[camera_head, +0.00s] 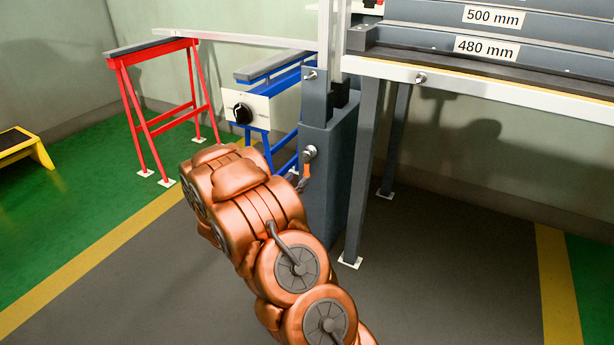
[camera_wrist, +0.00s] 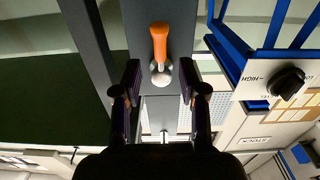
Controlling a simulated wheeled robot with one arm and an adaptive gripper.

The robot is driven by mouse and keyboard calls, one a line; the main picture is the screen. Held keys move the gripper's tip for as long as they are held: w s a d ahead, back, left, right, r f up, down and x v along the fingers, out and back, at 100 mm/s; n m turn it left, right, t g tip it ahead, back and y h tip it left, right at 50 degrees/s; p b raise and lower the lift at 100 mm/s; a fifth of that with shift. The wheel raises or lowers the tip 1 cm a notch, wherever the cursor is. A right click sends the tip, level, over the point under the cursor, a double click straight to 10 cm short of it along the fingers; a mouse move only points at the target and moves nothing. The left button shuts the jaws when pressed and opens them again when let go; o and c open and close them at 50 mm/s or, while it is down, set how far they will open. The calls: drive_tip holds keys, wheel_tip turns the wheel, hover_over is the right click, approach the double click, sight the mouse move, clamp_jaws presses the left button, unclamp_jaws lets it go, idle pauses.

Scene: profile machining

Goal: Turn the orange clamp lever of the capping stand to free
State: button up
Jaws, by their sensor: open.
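The capping stand (camera_head: 328,185) is a dark grey upright post beside the bench. Its orange clamp lever (camera_head: 307,171) hangs downward from a round metal pivot (camera_head: 309,153) on the post's side. In the wrist view, which looks turned over, the orange lever (camera_wrist: 160,38) points to the top of the picture from its silvery pivot (camera_wrist: 161,75). My gripper (camera_wrist: 160,80) is open, with one dark finger on each side of the pivot. No contact with the lever shows. In the head view my copper-coloured arm hides most of my gripper.
A white control box (camera_head: 246,108) with a black knob stands on a blue frame left of the post. A red trestle (camera_head: 160,95) is further left. The bench (camera_head: 480,88) with labelled grey racks is at right. The floor between bench and yellow line is clear.

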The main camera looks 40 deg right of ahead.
sight(305, 171)
drive_tip(key=shift+b+x, duration=1.35)
drive_tip(key=shift+x, duration=2.35)
clamp_jaws()
